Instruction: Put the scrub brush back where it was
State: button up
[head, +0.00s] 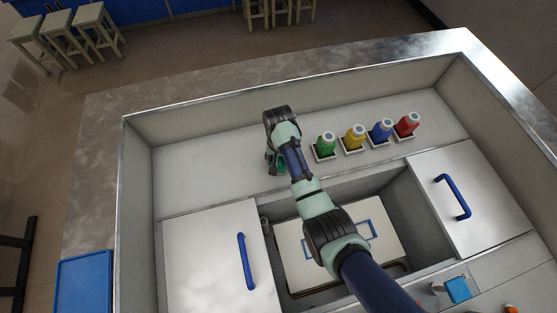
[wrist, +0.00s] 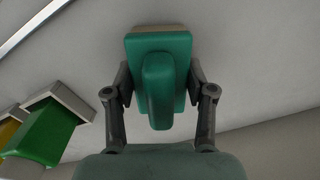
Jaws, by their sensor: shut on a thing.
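My gripper (wrist: 160,84) is shut on the scrub brush (wrist: 158,55), with one finger on each side of it. The brush has a green body with a raised grip and a pale beige strip at its far edge. In the head view my gripper (head: 275,160) is over the pale back ledge, left of the row of bottles. Only a small green part of the brush (head: 282,169) shows there, the rest hidden by my arm. I cannot tell whether the brush touches the ledge.
Green (head: 326,143), yellow (head: 354,136), blue (head: 381,130) and red (head: 406,124) bottles stand in small square holders right of my gripper. The ledge (head: 190,165) to the left is clear. A recess in front holds a white panel (head: 380,225), between two blue-handled covers.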

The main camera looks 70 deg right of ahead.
jog(key=shift+r, duration=0.1)
jog(key=o, duration=1.3)
notch_tip(320, 180, up, 12)
jog(key=p, duration=0.3)
